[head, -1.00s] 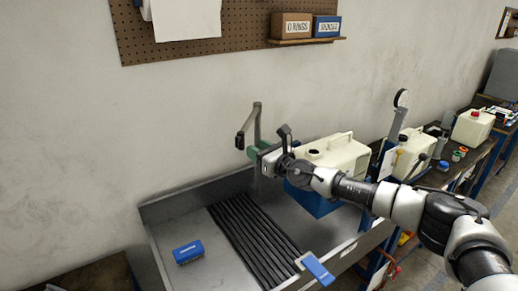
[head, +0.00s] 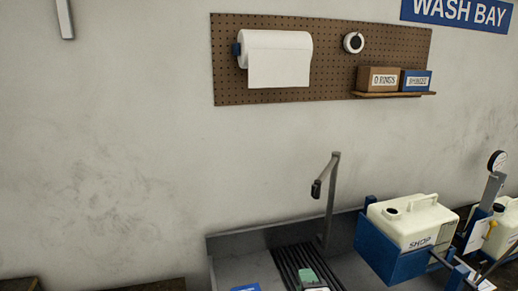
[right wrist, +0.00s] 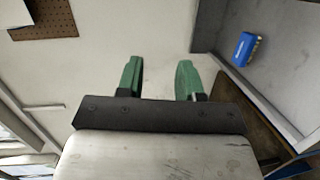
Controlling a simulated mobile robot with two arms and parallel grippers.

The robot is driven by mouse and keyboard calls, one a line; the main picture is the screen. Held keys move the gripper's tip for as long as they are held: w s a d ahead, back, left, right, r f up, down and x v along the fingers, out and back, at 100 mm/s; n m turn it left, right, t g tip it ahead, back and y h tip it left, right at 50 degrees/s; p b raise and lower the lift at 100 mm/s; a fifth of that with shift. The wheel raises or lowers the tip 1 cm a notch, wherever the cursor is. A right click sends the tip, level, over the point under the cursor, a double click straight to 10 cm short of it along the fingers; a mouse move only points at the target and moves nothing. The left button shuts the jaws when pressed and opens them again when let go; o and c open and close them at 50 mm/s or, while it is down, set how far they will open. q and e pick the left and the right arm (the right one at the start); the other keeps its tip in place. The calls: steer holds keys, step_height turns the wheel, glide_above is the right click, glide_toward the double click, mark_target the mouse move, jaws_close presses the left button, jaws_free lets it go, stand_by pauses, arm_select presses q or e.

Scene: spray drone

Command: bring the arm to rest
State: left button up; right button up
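The rest of the right arm is out of the head view. My left gripper is in neither view.
The grey sink (head: 238,243) lies below the wall, with a tap (head: 331,205) at its back. A cream tank (head: 413,222) sits in a blue holder (head: 384,254) at right.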

steer(key=s+d+f+m+g+h, duration=0.1)
steer(key=s+d+f+m+g, duration=0.4)
steer(key=s, duration=0.6)
steer(key=s+d+f+m+g, duration=0.1)
steer(key=s+f+m+g, duration=0.25)
steer(key=s+m, duration=0.45)
steer(key=s+d+f+m+g+h, duration=0.1)
steer(key=s+d+f+m+g, duration=0.3)
steer(key=s, duration=0.9)
step_height(320, 180, down, 31)
steer(key=g+b, duration=0.2)
steer(key=b, duration=0.5)
steer(key=s+d+f+b, duration=0.1)
steer(key=s+f+b, duration=0.2)
steer(key=s+f, duration=0.5)
steer(key=s+d+f+g+b, duration=0.1)
steer(key=s+f+b, duration=0.2)
steer(key=s+f, duration=0.5)
step_height(320, 180, down, 8)
steer(key=shift+d+r+n+b, duration=0.1)
steer(key=shift+d+n+b, duration=0.1)
steer(key=shift+n+b, duration=0.1)
steer(key=shift+s, duration=0.1)
